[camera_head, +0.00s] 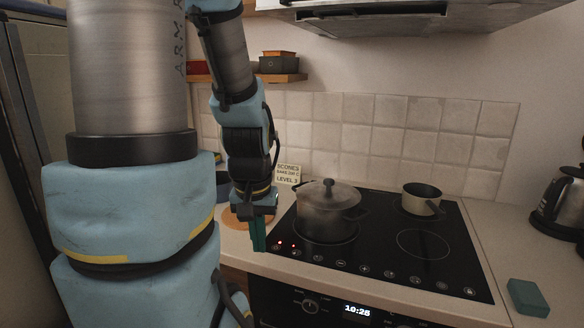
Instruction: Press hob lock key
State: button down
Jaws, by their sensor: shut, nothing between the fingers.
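The black glass hob (375,245) is set in the counter, with a row of small round touch keys (389,274) along its front edge. The key symbols are too small to tell for sure which one is the lock key. Two red lights (293,245) glow at the left end of the row. My gripper (259,245) points down, shut and empty, by the hob's left front corner, just left of the red lights. I cannot tell whether its tips touch the surface.
A lidded steel pot (326,215) stands on the left of the hob, close to my gripper. A small pan (421,198) stands at the back right. A range hood (400,18) hangs above.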

aim_at(468, 292)
jog(key=i+j+z, duration=0.1)
jog(key=z, duration=0.85)
